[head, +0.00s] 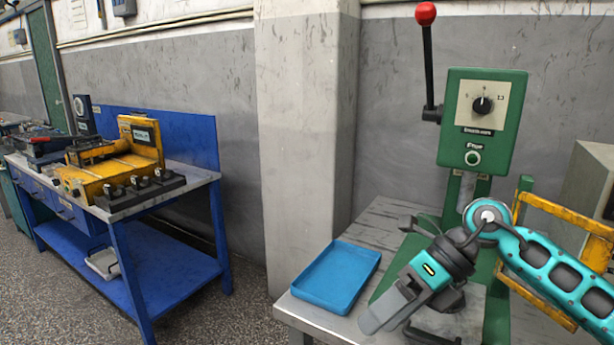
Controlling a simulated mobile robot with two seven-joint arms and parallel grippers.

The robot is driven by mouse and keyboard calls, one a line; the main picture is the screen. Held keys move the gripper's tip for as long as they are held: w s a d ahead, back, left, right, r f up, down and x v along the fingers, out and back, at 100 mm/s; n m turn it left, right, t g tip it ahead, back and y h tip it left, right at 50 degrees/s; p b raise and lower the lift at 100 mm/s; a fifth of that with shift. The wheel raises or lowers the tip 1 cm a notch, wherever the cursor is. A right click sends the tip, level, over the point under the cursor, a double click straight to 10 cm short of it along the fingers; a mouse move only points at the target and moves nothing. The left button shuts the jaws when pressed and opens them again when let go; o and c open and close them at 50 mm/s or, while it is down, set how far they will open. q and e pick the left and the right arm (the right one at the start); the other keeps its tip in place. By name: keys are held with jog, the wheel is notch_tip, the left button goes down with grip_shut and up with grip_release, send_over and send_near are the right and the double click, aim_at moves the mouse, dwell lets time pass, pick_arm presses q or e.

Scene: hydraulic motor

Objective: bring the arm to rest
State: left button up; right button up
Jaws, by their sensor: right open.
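My right arm (555,265) is teal and dark grey and comes in from the right. My right gripper (388,312) hangs over the front of the grey table, just right of the blue tray, pointing down and left. It is open, and I see nothing held in it. The gripper covers part of the table and of the green machine's base. My left arm and gripper are not in view.
An empty blue tray (336,277) lies on the grey table (318,316). A green machine (482,122) with a dial and a red-knobbed lever (427,55) stands behind my arm. A yellow frame (560,205) is at right. A blue workbench (170,265) stands left.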

jog(key=s+a+r+m+t+y, duration=0.2)
jog(key=s+a+m+t+y, duration=0.1)
jog(key=a+m+y, duration=0.7)
jog(key=w+d+f+m+t+h, duration=0.1)
jog(key=d+f+m+t+h, duration=0.45)
jog(key=m+t, duration=0.4)
jog(key=w+d+f+m+t+h, duration=0.1)
jog(key=d+f+m+t+h, duration=0.5)
jog(key=m, duration=0.7)
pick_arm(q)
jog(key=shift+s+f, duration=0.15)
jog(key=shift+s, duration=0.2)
pick_arm(e)
jog(key=s+d+f+m+g+h, duration=0.2)
jog(key=s+f+m, duration=0.2)
jog(key=f, duration=0.5)
jog(key=s+d+f+m+g+h, duration=0.2)
jog(key=s+f+m, duration=0.3)
jog(key=s+f, duration=0.3)
jog(key=shift+s+d+f+g+h, duration=0.35)
jog(key=shift+s+g+h, duration=0.25)
jog(key=shift+g+h, duration=0.2)
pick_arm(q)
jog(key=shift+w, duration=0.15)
